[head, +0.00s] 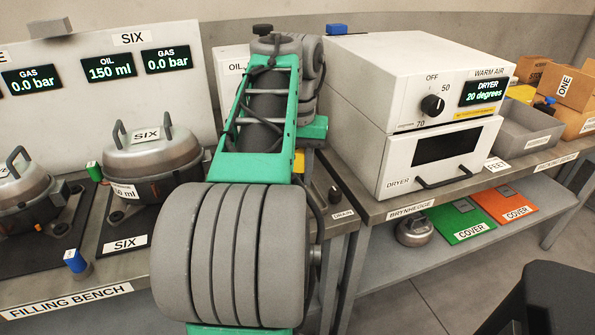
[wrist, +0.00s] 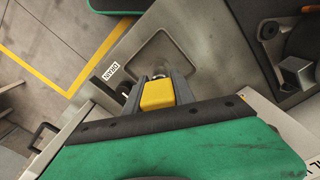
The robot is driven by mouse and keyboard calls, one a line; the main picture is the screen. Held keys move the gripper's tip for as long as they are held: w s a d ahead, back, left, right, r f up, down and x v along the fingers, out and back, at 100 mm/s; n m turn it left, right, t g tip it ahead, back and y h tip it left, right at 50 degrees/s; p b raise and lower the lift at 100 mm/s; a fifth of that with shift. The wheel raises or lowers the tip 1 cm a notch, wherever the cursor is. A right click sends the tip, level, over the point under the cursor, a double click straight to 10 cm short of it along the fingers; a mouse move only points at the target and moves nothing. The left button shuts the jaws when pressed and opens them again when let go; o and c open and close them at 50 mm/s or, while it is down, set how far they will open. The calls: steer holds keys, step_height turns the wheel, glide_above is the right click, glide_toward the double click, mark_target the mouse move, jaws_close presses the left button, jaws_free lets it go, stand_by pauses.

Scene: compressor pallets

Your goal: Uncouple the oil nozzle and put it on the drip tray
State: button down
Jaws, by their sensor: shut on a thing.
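My gripper (wrist: 162,84) is shut on a yellow block-shaped part, which I take to be the oil nozzle (wrist: 157,96). In the wrist view it hangs over the near edge of a shallow grey recessed tray (wrist: 150,52), by the DRAIN label. I cannot tell whether the nozzle touches the tray, and its lower end is hidden. In the head view my arm hides the gripper and most of the tray; a bit of yellow (head: 299,161) shows beside the arm. Compressor SIX (head: 172,156) stands on its dark pallet at the left, partly behind my arm.
The OIL display (head: 110,68) reads 150 ml, and both GAS displays read 0.0 bar. A small dark knob (head: 334,195) stands near the DRAIN label (head: 343,213). The white dryer (head: 415,110) stands right of my arm. A blue-topped fitting (head: 76,262) stands on the filling bench.

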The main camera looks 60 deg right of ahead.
steer(key=shift+f+b, duration=1.1)
steer(key=shift+f, duration=0.15)
steer(key=c, duration=1)
jaws_free()
steer(key=shift+o, duration=0.2)
steer(key=shift+r, duration=0.1)
step_height(320, 180, up, 8)
steer(key=p, duration=0.7)
steer(key=shift+p, duration=0.35)
